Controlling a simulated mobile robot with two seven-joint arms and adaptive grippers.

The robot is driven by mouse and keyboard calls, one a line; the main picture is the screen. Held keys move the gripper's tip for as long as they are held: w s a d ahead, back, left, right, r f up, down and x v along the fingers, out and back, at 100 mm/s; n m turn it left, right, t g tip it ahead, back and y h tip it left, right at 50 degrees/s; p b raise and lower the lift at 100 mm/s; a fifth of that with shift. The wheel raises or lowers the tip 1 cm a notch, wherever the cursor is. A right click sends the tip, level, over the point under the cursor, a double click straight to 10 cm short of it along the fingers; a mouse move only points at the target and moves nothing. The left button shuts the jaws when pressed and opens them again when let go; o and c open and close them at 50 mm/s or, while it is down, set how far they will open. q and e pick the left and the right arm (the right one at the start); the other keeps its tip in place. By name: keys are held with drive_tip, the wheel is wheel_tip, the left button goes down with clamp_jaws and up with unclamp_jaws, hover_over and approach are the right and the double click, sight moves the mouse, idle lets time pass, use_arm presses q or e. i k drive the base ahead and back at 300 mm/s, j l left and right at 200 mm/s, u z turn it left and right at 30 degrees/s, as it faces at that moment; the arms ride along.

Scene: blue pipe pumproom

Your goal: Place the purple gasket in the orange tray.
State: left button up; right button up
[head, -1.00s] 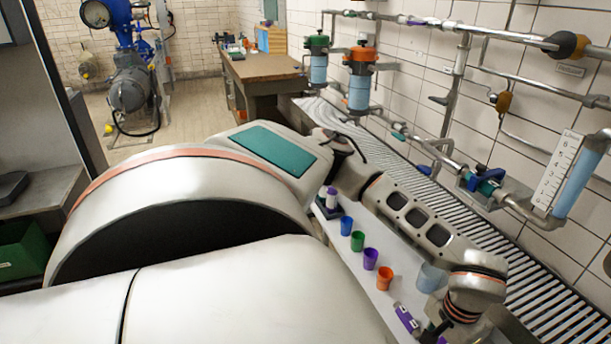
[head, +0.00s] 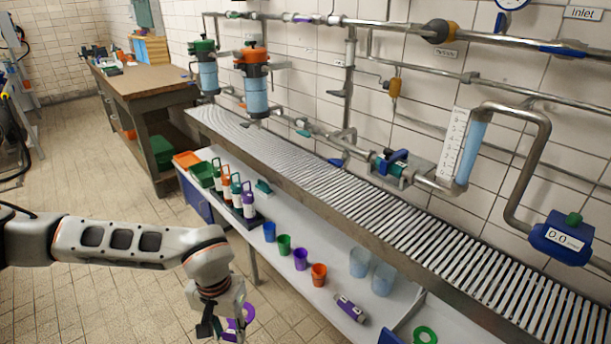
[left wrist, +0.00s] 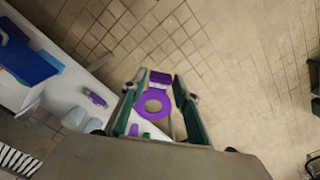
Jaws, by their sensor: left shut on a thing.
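The purple gasket (head: 249,312) is a flat ring with a tab. My left gripper (head: 226,326) is shut on it and holds it over the floor, in front of the white bench. In the left wrist view the purple gasket (left wrist: 141,104) shows between the fingers of my left gripper (left wrist: 158,90), its ring hole facing the camera. The orange tray (head: 187,159) lies at the far left end of the bench, well apart from the gasket. My right gripper is not in view.
Beside the orange tray is a green tray (head: 202,175), then a rack of several bottles (head: 238,195). Coloured cups (head: 301,259), clear beakers (head: 360,263) and a purple-labelled bottle (head: 350,308) stand or lie along the bench (head: 330,285). A roller conveyor (head: 350,190) runs behind.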

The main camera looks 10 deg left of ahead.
sight(186, 160)
drive_tip(key=i+j+u, duration=0.3)
drive_tip(key=j, duration=0.25)
drive_tip(key=i+j+u, duration=0.25)
drive_tip(key=j, duration=0.25)
drive_tip(key=i+j+u, duration=0.3)
drive_tip(key=j, duration=0.2)
drive_tip(key=i+j+u, duration=0.35)
drive_tip(key=i+u, duration=0.35)
drive_tip(key=i+j, duration=0.1)
drive_tip(key=i, duration=1.25)
drive_tip(key=i+j+z, duration=0.2)
drive_tip(key=i, duration=0.4)
drive_tip(key=i+z, duration=0.25)
drive_tip(key=i, duration=0.3)
drive_tip(key=i+z, duration=0.2)
drive_tip(key=z, duration=0.2)
drive_tip(key=i+z, duration=0.45)
drive_tip(key=z, duration=0.3)
drive_tip(key=i+z, duration=0.45)
drive_tip(key=k+j, duration=0.05)
drive_tip(key=k, duration=0.05)
